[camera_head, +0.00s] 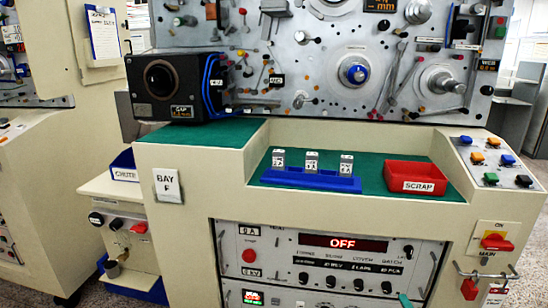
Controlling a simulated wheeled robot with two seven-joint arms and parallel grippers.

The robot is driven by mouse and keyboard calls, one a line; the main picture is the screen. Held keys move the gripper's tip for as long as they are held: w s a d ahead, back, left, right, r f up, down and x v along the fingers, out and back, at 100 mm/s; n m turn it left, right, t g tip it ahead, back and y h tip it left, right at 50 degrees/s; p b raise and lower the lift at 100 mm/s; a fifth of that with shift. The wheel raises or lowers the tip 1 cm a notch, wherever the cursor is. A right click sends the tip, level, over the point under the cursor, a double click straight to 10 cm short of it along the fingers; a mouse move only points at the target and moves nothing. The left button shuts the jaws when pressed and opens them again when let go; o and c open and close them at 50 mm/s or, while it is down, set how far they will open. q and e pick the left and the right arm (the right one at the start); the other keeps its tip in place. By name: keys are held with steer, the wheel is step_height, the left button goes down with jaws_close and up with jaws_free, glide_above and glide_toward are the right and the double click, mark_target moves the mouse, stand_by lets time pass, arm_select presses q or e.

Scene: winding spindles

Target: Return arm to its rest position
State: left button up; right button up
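Neither my left nor my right gripper shows in the head view, and no part of either arm can be made out for sure. In front of me is a cream winding machine with a grey upper panel (330,60) of spindles, rollers and knobs. A recessed green work surface (375,172) holds a blue rack (310,180) with three upright grey labelled pieces (312,160). A red bin marked SCRAP (418,186) stands to its right.
A black box marked CAP (165,88) juts out at upper left. A button panel (494,162) and a red MAIN switch (497,242) are at right. A lower control unit (330,262) reads OFF. A blue CHUTE bin (124,168) is at left.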

steer(key=s+a+f+n+g+y, duration=0.2)
steer(key=s+a+f+n+g, duration=0.4)
steer(key=s+f, duration=0.65)
steer(key=s+a+f+n+g+y, duration=0.1)
steer(key=s+a+f+n+g, duration=0.3)
steer(key=s+a+f+n, duration=0.8)
steer(key=s+d+f+g, duration=0.3)
steer(key=s+f+g, duration=0.1)
steer(key=s+f, duration=0.5)
arm_select(q)
steer(key=s+a+r+p, duration=0.1)
steer(key=s+r+p, duration=0.1)
steer(key=s+p, duration=0.4)
steer(key=s+a+r+g+p, duration=0.1)
steer(key=s+r+p, duration=0.1)
steer(key=s+p, duration=0.5)
steer(key=shift+s+a+p, duration=0.2)
steer(key=shift+a+p, duration=0.05)
steer(key=shift+p, duration=0.5)
arm_select(e)
steer(key=s+d+r, duration=0.1)
steer(key=s+r, duration=0.1)
steer(key=s, duration=0.5)
steer(key=s+d+r+n, duration=0.1)
steer(key=s, duration=0.6)
steer(key=shift+s+r+g+h, duration=0.35)
steer(key=shift+s+g+h, duration=0.05)
steer(key=shift+c, duration=0.3)
